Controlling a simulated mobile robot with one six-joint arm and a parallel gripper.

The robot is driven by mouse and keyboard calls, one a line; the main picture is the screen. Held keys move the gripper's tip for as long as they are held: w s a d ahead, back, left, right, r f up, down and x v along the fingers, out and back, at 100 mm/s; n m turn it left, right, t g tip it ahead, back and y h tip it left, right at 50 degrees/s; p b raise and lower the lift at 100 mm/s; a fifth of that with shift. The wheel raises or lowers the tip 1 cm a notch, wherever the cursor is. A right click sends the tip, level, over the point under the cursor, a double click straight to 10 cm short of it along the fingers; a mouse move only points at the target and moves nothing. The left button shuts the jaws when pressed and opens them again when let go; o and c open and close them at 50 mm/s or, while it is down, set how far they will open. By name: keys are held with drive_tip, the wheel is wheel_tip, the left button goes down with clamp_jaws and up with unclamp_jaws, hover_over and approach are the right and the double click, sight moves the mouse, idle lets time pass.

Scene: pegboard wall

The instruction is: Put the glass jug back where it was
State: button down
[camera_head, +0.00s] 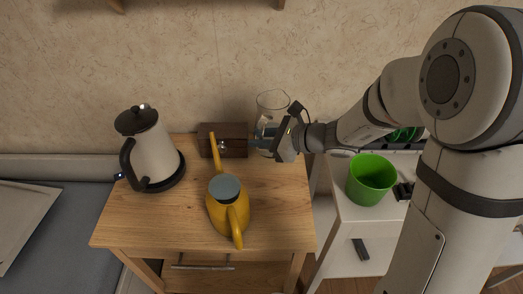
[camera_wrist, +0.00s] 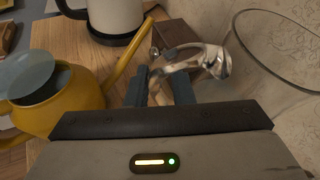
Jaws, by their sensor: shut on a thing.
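The glass jug (camera_head: 271,103) is clear and stands upright at the back right of the wooden table (camera_head: 178,216), near the wall. In the wrist view its handle (camera_wrist: 203,61) lies between the fingers and its round rim (camera_wrist: 237,30) shows at the top right. My gripper (camera_head: 284,139) is at the jug's right side, shut on the jug; the fingers (camera_wrist: 160,92) also show in the wrist view. The jug's base is partly hidden by my gripper, so I cannot tell whether it touches the table.
A dark wooden box (camera_head: 234,140) is just left of the jug. A yellow watering can (camera_head: 224,210) stands at the front middle, its spout toward the box. A white kettle (camera_head: 153,155) is at the left. A green pot (camera_head: 369,181) stands on the white cabinet at right.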

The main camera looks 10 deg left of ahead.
drive_tip(key=shift+f+b, duration=0.4)
drive_tip(key=shift+f, duration=1.4)
drive_tip(key=shift+f, duration=0.2)
drive_tip(key=c, duration=1.3)
unclamp_jaws()
drive_tip(key=shift+o, duration=0.2)
drive_tip(key=shift+r, duration=0.15)
